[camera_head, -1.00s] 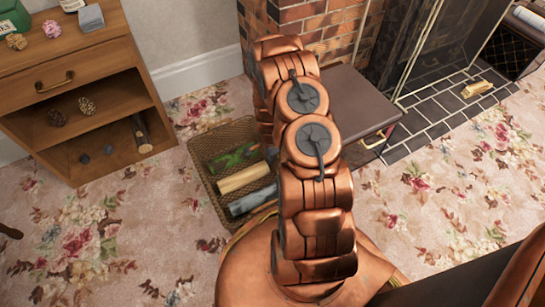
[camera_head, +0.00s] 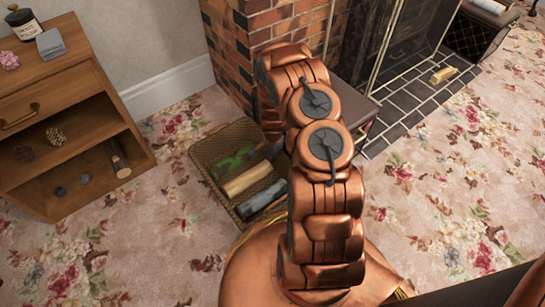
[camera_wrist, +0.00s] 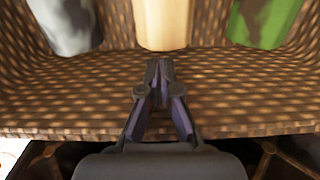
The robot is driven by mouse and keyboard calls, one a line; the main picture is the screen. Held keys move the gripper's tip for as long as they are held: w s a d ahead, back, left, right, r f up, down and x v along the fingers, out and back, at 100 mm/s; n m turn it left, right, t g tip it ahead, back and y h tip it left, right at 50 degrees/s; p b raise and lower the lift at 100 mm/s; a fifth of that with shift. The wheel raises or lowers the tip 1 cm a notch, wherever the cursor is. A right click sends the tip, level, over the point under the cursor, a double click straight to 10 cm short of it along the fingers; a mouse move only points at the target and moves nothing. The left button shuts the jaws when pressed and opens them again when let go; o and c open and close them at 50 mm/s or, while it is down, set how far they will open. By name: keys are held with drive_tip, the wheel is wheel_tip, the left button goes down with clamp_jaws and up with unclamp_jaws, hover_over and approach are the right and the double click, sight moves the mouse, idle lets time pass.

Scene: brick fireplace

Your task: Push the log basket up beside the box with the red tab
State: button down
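The log basket (camera_head: 200,160) is a low wicker tray on the floral carpet, left of my arm in the head view. It holds a green log (camera_head: 232,162), a pale log (camera_head: 247,179) and a grey log (camera_head: 262,198). The box (camera_head: 357,108) is dark-topped and stands by the brick fireplace, right of the basket. My arm hides part of it and the gap between. A little red shows on its front. In the wrist view my gripper (camera_wrist: 160,68) has its fingers together over the basket's wicker side (camera_wrist: 235,105); contact is unclear. The head view hides the gripper.
A wooden shelf unit (camera_head: 70,110) stands at left, with carpet between it and the basket. The brick fireplace (camera_head: 255,40) rises behind. A tiled hearth (camera_head: 405,105) with a gold bar (camera_head: 443,75) lies right. Carpet is open at right.

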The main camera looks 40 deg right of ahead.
drive_tip(key=shift+a, duration=0.4)
drive_tip(key=a, duration=0.1)
drive_tip(key=a+r+p, duration=0.1)
drive_tip(key=a, duration=0.1)
drive_tip(key=shift+a+p, duration=0.15)
drive_tip(key=shift+p, duration=0.15)
drive_tip(key=s+a+r+n+p, duration=0.3)
drive_tip(key=r+p, duration=0.4)
drive_tip(key=r, duration=1.1)
drive_tip(key=s+a+r+n+p, duration=0.3)
drive_tip(key=r+p, duration=0.4)
drive_tip(key=r, duration=1.1)
drive_tip(key=s+a+r+n+p, duration=0.15)
drive_tip(key=a+r+p, duration=0.4)
drive_tip(key=r, duration=1.25)
drive_tip(key=s+a+r+n+p, duration=0.2)
drive_tip(key=s+r+n+p, duration=0.1)
drive_tip(key=s+r+p, duration=0.3)
drive_tip(key=s+a+r+n+g+p, duration=0.1)
drive_tip(key=s+r+n+p, duration=0.3)
drive_tip(key=s+r, duration=0.6)
drive_tip(key=s+a+r+n+p, duration=0.3)
drive_tip(key=s+r+p, duration=0.5)
drive_tip(key=r, duration=0.7)
drive_tip(key=shift+a+r+g+p, duration=0.3)
drive_tip(key=shift+a+g, duration=0.1)
drive_tip(key=shift+a, duration=0.2)
drive_tip(key=shift+n, duration=0.25)
